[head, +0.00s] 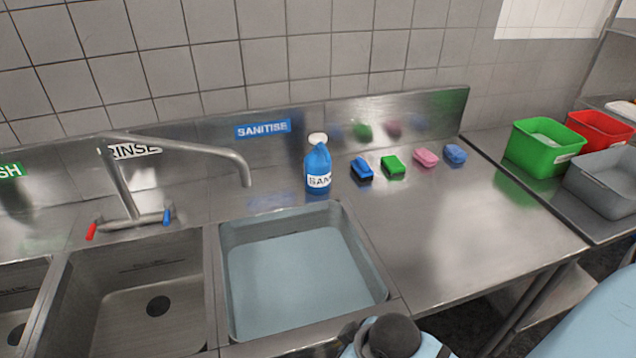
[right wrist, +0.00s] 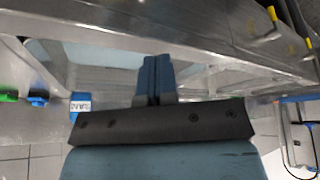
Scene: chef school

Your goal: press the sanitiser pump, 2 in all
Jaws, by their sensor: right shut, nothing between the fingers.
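The blue sanitiser bottle (head: 317,160) stands upright behind the water-filled sink, its white pump top (head: 317,138) facing up. Its white label also shows upside down at the left of the right wrist view (right wrist: 80,102). My right gripper (right wrist: 157,60) is shut and empty in the right wrist view, apart from the bottle. In the head view only part of my arm shows at the bottom edge, and its fingers are hidden. My left gripper is in neither view.
The sanitise sink (head: 232,290) holds water. A tap (head: 180,148) arches left of the bottle. Blue, green and pink sponges (head: 426,157) sit right of it. Green (head: 542,165), red and grey (head: 600,190) tubs stand farther right. The steel counter (head: 470,235) is clear in front.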

